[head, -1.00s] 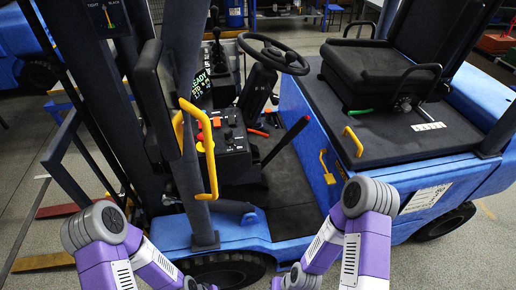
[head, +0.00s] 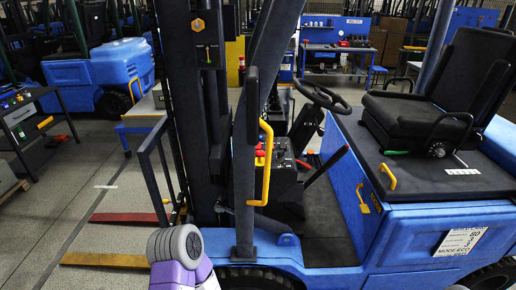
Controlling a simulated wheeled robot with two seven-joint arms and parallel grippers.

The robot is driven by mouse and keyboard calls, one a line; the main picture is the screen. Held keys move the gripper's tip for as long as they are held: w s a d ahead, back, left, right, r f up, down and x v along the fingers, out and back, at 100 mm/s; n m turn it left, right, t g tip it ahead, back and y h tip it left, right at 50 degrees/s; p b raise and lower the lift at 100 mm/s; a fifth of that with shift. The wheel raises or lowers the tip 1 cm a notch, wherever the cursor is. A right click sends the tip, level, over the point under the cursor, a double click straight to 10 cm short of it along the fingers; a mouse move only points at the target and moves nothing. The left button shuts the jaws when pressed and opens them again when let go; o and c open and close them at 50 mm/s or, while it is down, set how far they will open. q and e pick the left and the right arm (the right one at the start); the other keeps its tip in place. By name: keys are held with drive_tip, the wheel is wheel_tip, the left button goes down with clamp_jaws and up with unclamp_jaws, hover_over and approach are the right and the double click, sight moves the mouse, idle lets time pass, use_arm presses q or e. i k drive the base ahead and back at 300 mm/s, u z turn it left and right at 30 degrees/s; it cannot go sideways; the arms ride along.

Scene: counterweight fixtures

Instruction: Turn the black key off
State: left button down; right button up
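The blue forklift (head: 408,215) stands in front of me, with its dash console (head: 284,178) behind the yellow grab handle (head: 266,165) and the front post. Red knobs (head: 260,157) show on the console. I cannot make out the black key; it is too small or hidden behind the handle and post. Neither of my grippers is in view. Only a purple and grey link of my arm shows at the bottom, left of the middle.
A steering wheel (head: 323,95) and black seat (head: 406,120) are on the forklift. Its forks (head: 120,217) reach left near the floor. A dark workbench (head: 38,130) stands at the far left. Grey floor (head: 85,165) is clear between the bench and forks.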

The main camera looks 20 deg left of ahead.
sight(281, 154)
drive_tip(key=u, duration=0.75)
drive_tip(key=i, duration=0.7)
drive_tip(key=u, duration=0.45)
